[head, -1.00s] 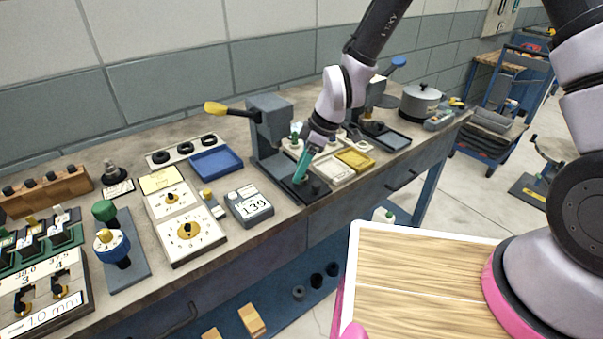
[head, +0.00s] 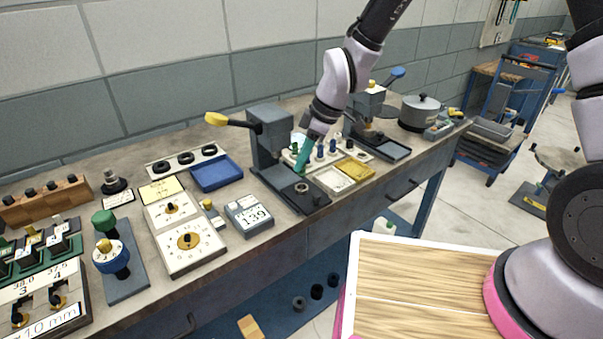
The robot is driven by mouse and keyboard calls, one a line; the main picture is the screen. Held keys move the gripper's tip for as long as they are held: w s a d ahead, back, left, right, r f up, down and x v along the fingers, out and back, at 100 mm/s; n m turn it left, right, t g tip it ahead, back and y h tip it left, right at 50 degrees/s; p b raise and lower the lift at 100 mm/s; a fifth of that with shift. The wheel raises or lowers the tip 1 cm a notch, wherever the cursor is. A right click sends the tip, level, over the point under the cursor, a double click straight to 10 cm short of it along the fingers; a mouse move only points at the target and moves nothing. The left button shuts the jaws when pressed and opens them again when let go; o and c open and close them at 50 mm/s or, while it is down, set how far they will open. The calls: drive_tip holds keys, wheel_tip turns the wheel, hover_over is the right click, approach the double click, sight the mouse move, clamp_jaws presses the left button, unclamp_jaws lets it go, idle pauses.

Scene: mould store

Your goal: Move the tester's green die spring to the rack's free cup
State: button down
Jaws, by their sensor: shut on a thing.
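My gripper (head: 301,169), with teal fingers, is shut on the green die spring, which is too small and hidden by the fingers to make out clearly. A dark round seat (head: 302,187) on that tester's base shows bare. The pale rack (head: 357,151) lies behind and right of the fingers. It carries blue springs (head: 320,151) and something green at its left end. The arm and fingers hide part of the rack, and I cannot tell which cup is free.
A white tray (head: 334,181) and a yellow tray (head: 355,169) lie in front of the rack. A second tester (head: 368,108) with a blue lever stands to the right, near a grey pot (head: 420,112). A blue tray (head: 216,172) and a readout box (head: 249,215) are left.

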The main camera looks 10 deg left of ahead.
drive_tip(key=shift+r, duration=3.75)
